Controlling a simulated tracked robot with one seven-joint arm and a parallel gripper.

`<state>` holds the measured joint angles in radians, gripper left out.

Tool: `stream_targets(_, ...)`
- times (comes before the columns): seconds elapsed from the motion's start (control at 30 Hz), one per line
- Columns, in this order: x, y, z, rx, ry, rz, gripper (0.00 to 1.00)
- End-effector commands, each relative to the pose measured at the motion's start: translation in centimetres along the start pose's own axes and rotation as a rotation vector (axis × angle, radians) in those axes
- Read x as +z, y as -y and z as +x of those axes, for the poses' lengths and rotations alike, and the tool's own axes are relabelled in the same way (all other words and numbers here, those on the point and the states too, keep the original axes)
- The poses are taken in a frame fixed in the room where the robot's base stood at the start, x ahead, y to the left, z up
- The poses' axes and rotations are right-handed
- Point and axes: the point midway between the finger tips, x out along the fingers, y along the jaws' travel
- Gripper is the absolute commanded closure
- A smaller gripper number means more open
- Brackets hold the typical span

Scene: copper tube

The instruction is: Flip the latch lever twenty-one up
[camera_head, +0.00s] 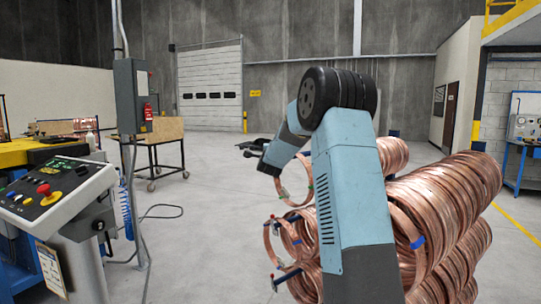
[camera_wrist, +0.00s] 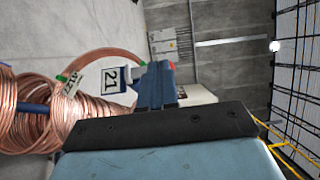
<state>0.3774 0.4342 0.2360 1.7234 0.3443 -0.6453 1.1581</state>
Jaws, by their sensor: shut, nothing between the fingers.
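A number plate reading 21 (camera_wrist: 110,79) is in the wrist view, turned sideways, just left of my fingers. A small red part (camera_wrist: 170,65) shows at the end of my fingers; I cannot tell whether it is the tip of lever twenty-one or whether they touch. My gripper (camera_wrist: 157,72) is shut and empty, its dark blue fingers together. The lever's position is not clear. In the head view, my arm hides much of the coil rack, and the end of my arm (camera_head: 268,163) is above and left of the coils.
Copper coils (camera_head: 447,190) lie in rows at the right, and a coil (camera_wrist: 45,120) is close on the wrist view's left. A control panel (camera_head: 55,192) stands at the left, with a wheeled table (camera_head: 155,145) behind it. The floor between is open.

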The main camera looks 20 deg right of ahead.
Motion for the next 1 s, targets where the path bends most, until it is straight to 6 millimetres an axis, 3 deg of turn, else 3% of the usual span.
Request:
stream_targets(0.27,0.3,0.4,-1.2,-0.001,0.002,-0.001,1.00)
stream_targets(0.8,0.3,2.2,-9.6,0.000,0.003,-0.001,1.00)
stream_targets(1.0,0.2,2.6,-11.8,0.000,0.002,0.000,1.00)
